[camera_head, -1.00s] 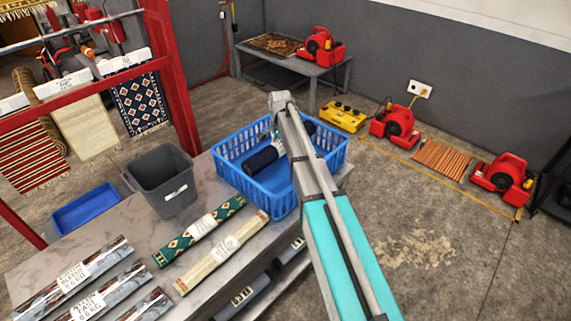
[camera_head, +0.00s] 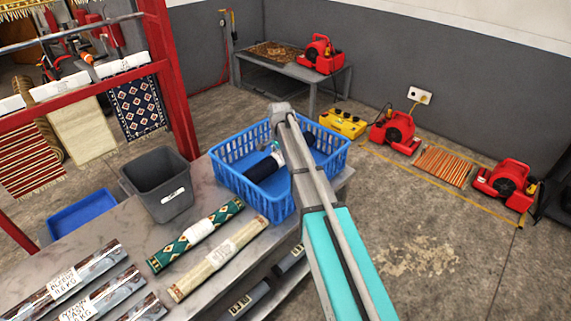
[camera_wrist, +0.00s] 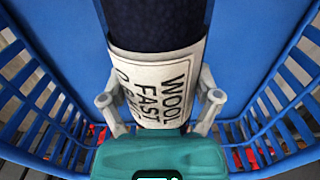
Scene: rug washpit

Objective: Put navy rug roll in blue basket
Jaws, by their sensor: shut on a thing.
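The navy rug roll (camera_head: 264,167) is inside the blue basket (camera_head: 262,201), with its white paper band partly hidden by my arm in the head view. In the wrist view the roll (camera_wrist: 160,25) runs away from me, and its band reads "WOOL FAST". My gripper (camera_wrist: 160,100) is shut on the roll at the band, one finger on each side. The basket's slatted walls (camera_wrist: 285,85) rise on both sides of it. I cannot tell whether the roll touches the basket floor.
The basket stands at the far end of a grey table. A grey bin (camera_head: 160,185) stands left of it. A green patterned roll (camera_head: 197,235) and a cream roll (camera_head: 219,256) lie in front. Several wrapped rolls lie at the front left. A red rack (camera_head: 168,75) stands behind.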

